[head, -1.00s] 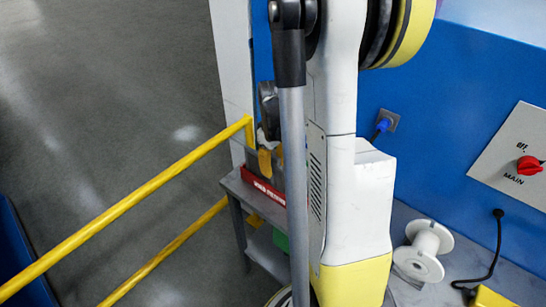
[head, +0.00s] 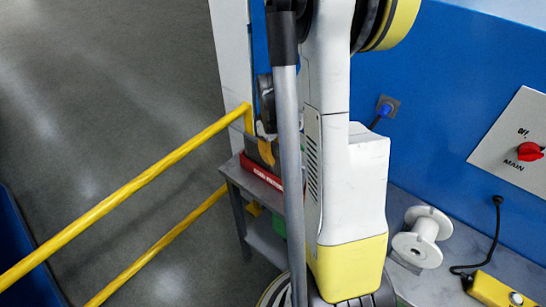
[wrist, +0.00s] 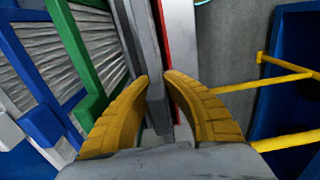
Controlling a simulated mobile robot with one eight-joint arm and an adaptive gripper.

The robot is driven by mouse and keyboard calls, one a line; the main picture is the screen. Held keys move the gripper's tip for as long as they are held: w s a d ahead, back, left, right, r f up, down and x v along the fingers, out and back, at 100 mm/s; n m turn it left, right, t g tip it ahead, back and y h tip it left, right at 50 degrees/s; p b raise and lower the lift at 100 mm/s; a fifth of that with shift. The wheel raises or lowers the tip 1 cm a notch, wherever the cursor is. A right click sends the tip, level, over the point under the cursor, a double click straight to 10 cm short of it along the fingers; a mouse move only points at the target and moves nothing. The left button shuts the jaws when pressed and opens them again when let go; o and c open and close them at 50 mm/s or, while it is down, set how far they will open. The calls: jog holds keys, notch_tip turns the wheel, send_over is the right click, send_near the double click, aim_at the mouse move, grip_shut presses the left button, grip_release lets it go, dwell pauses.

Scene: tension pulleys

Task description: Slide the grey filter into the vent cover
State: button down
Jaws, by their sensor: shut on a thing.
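My gripper (wrist: 160,84) is in the wrist view, with its two yellow fingers closed on the edge of a dark grey upright piece, which looks like the grey filter (wrist: 150,50). The filter runs away from the camera between the fingertips. In the head view my gripper (head: 267,152) is partly hidden behind my arm, close above a red-edged tray (head: 262,177) on a small grey shelf unit. The filter's lower part is hidden there, so I cannot tell whether it touches the tray. I cannot make out the vent cover for certain in either view.
Green-framed (wrist: 85,60) and blue-framed (wrist: 45,85) slatted panels stand left of my gripper in the wrist view. Yellow rails (head: 130,203) border the shelf's left side. A white spool (head: 422,238) and a yellow switch box (head: 497,291) lie on the right-hand bench.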

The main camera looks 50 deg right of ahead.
aim_at(273, 143)
jog(key=shift+r, duration=0.2)
jog(key=shift+r+p, duration=0.35)
jog(key=shift+r+p, duration=1.05)
jog(key=shift+r, duration=0.55)
jog(key=shift+r+p, duration=0.95)
jog(key=shift+r, duration=0.55)
jog(key=shift+r+p, duration=1.35)
jog(key=shift+r, duration=0.65)
